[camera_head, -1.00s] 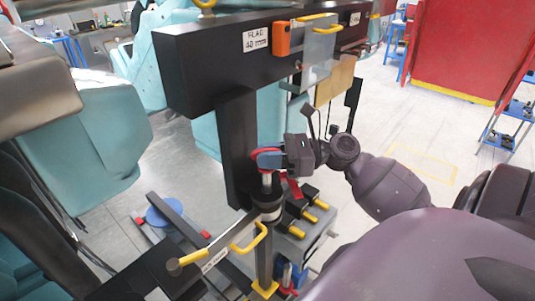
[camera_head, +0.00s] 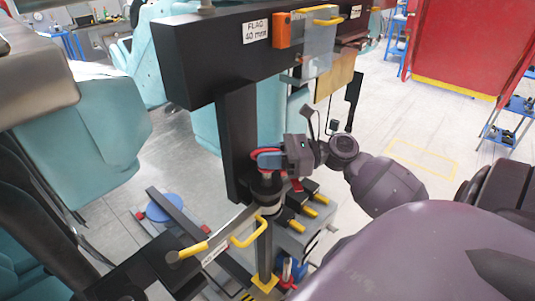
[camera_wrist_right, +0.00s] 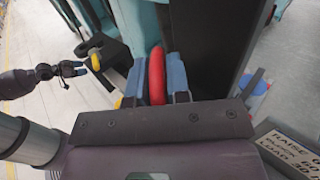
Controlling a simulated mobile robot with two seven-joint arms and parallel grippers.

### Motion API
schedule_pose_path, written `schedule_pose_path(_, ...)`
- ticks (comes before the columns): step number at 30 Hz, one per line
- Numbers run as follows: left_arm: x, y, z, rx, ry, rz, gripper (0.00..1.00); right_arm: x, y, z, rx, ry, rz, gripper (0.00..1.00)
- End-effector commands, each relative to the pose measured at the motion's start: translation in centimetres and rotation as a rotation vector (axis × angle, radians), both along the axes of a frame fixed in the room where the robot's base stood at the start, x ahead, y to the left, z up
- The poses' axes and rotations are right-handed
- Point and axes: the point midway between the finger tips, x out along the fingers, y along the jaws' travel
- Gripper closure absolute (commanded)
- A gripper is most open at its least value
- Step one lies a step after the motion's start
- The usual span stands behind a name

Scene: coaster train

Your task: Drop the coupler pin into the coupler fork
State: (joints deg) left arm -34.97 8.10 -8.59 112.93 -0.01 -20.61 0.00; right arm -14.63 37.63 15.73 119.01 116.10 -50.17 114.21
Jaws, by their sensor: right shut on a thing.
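The coupler pin, with a red ring-like head (camera_head: 254,153), is held in my right gripper (camera_head: 268,160). In the right wrist view the pin's red head (camera_wrist_right: 157,75) is pinched between the two blue-grey fingers. A short bit of silver shaft shows below the fingers, right over the dark round coupler fork (camera_head: 266,190). The shaft's lower end is hidden, and I cannot tell how deep it sits.
A dark beam with a "FLAG 40 mm" sign (camera_head: 256,32) stands behind the fork. A lever with yellow grips (camera_head: 250,236) is in front. Black blocks with yellow handles (camera_head: 296,226) sit right of the fork. Clear floor (camera_head: 385,120) lies to the right.

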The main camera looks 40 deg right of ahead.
Motion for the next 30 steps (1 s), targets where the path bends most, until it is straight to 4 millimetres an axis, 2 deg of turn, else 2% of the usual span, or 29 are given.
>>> schedule_pose_path(27,0.0,0.0,-0.6,0.0,-0.001,0.0,0.27,0.0,0.0,-1.8,0.001,-0.001,0.0,1.0)
schedule_pose_path(28,0.0,0.0,-0.6,0.0,-0.001,0.0,0.27,0.0,0.0,-1.8,0.001,-0.001,0.0,0.82)
schedule_pose_path(30,0.0,0.0,-0.6,0.0,-0.001,0.0,0.27,0.0,0.0,-1.8,0.001,-0.001,0.0,0.71)
